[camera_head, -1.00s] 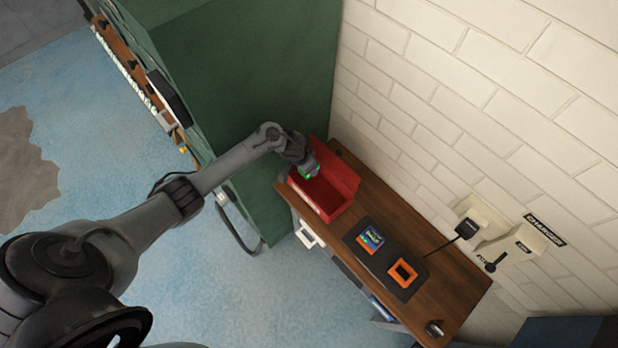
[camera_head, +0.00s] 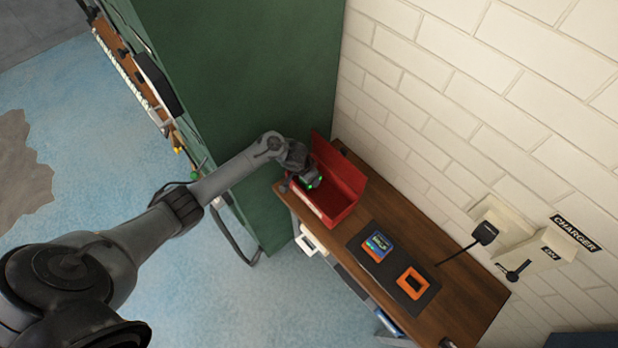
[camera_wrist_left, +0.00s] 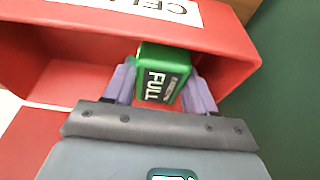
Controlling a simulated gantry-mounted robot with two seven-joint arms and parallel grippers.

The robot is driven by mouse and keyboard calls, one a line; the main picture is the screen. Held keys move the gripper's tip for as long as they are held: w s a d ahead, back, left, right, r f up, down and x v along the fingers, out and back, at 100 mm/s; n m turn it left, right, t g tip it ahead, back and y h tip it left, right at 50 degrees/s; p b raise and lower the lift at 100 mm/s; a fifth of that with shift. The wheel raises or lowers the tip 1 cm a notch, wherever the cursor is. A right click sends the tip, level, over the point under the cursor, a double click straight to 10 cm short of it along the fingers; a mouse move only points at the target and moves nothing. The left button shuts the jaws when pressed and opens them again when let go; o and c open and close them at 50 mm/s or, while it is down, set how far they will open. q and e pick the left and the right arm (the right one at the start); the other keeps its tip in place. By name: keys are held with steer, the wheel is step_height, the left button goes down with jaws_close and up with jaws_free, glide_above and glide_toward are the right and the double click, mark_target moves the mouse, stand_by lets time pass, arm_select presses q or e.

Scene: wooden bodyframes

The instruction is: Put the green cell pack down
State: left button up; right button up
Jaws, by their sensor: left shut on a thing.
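The green cell pack (camera_wrist_left: 160,72), with a black label reading FULL, sits between the two purple fingers of my left gripper (camera_wrist_left: 163,88) in the left wrist view. The gripper is shut on it. In the head view my left gripper (camera_head: 312,183) is at the left end of the open red box (camera_head: 341,195), over its inside. The red box also shows in the wrist view (camera_wrist_left: 225,40), its walls around the pack and part of a label on it. I cannot tell whether the pack touches the box floor. My right gripper is not in view.
The box stands on a wooden bench (camera_head: 455,290) beside a tall green cabinet (camera_head: 235,90). A dark mat (camera_head: 395,279) holds a blue and orange device (camera_head: 377,246) and an orange square frame (camera_head: 412,283). A charger (camera_head: 535,262) is on the brick wall.

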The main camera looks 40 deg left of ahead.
arm_select(q)
steer(key=o, duration=1.2)
steer(key=shift+f, duration=0.1)
steer(key=shift+c, duration=0.2)
